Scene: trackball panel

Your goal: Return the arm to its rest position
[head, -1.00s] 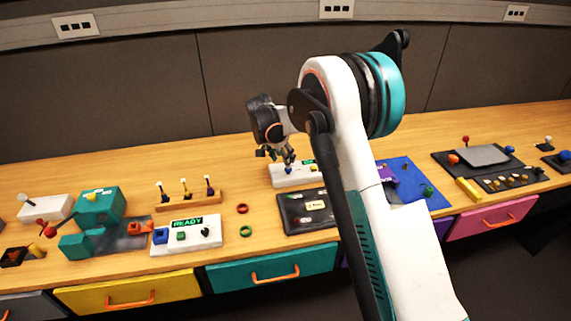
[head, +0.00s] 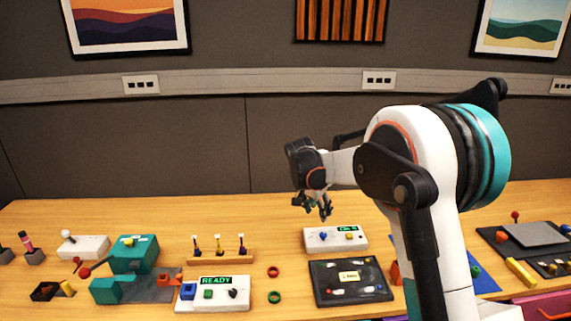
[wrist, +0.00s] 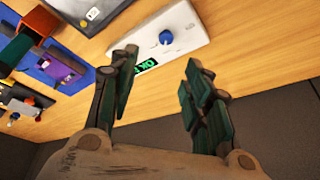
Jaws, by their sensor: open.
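My gripper (head: 318,207) is open and empty, held in the air above the back of the bench, with its fingers pointing down. In the wrist view my gripper (wrist: 160,95) has its two green-padded fingers spread wide apart. Beyond them is the white trackball panel (wrist: 190,30) with a blue ball (wrist: 166,38) and a green-lit display, partly hidden by the left finger. In the head view the panel (head: 350,245) lies on the bench just below and right of my gripper, not touched by it. My arm bends high at the right.
A black board (head: 350,290) lies in front of the panel. A white READY box (head: 230,300), a wooden rack (head: 218,258) with several upright pegs and a teal machine (head: 135,252) stand to the left. A blue mat (head: 484,280) lies right, partly behind my arm. The air above the left bench is clear.

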